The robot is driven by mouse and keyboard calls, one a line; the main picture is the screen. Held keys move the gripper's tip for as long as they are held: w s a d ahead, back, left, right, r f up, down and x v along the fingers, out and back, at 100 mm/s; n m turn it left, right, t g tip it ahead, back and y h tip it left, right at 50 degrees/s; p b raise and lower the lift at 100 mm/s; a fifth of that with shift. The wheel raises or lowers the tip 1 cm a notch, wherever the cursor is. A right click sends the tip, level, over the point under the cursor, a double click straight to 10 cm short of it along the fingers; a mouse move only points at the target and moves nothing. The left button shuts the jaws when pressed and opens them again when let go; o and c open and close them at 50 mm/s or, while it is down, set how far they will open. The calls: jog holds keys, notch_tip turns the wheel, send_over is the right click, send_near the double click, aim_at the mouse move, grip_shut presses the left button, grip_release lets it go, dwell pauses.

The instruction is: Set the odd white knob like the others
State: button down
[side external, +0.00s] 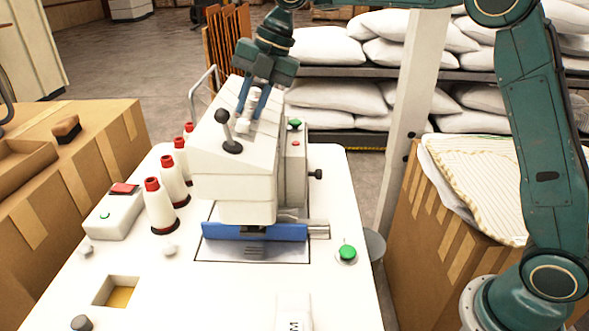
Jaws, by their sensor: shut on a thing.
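My gripper (252,105) is above the sloping top of the white machine (233,185), pointing down with its two blue fingers on either side of a small white knob (254,97). It is shut on this knob. Another small white piece, likely a knob (242,126), shows just in front of the fingers on the same top. The other knobs in the row are small or partly hidden by my gripper, and I cannot tell which way any of them is set.
A black ball lever (223,116) stands close to the left of my fingers. A wire frame (203,88) rises behind the machine's left side. White cones with red tops (160,207) stand left on the white table (215,290). A white post (413,100) stands to the right.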

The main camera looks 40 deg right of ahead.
jog(key=shift+n, duration=0.5)
jog(key=c, duration=1.3)
grip_release()
jog(key=shift+o, duration=0.2)
jog(key=shift+r, duration=0.2)
jog(key=shift+v, duration=3.55)
jog(key=shift+r, duration=0.1)
